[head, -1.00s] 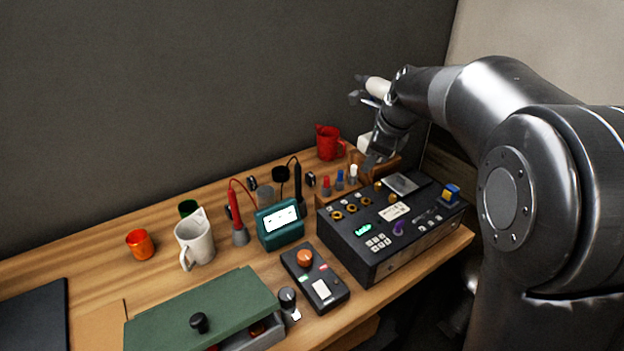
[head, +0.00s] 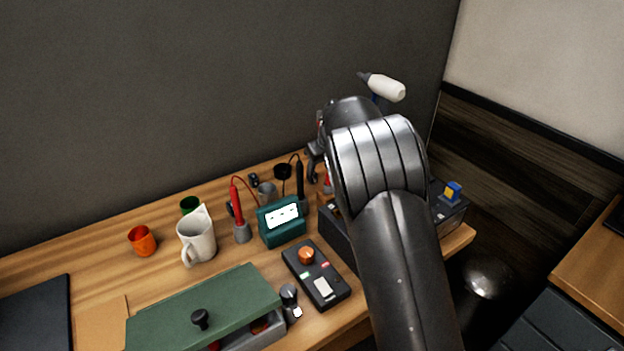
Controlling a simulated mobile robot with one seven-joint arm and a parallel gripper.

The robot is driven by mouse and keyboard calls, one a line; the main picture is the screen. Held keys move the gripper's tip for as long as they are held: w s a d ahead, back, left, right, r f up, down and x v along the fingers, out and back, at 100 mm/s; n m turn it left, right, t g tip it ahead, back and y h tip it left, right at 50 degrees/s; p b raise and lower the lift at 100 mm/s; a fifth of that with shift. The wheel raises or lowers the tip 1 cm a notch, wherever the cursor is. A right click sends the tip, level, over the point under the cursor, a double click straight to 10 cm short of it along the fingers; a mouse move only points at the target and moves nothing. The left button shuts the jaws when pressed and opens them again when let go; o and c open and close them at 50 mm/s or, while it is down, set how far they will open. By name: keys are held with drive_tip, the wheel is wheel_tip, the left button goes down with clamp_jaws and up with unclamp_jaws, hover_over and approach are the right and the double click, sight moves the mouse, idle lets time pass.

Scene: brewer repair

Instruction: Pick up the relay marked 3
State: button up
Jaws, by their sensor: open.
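I cannot make out a relay marked 3; no such marking is legible. A small blue and yellow block (head: 453,190) sits on the right end of the black control box (head: 340,235); whether it is a relay I cannot tell. My gripper (head: 316,165) is open at the back of the bench, left of my wrist. Only part of a dark finger shows, and my arm hides the rest. My arm also covers most of the control box's top and the wooden rack behind it.
A teal meter (head: 281,222) with red and black probes, a dark switch box (head: 316,275), a white mug (head: 196,240) and an orange cup (head: 142,241) stand left of my arm. A green-lidded box (head: 205,310) is in front. A white-bodied tool (head: 385,87) shows above my wrist.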

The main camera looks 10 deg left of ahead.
sight(312, 177)
drive_tip(key=x, duration=0.3)
drive_tip(key=a+x, duration=0.1)
drive_tip(key=x, duration=0.1)
drive_tip(key=shift+a+f, duration=0.1)
drive_tip(key=shift+f, duration=0.15)
drive_tip(key=shift+c, duration=0.3)
clamp_jaws()
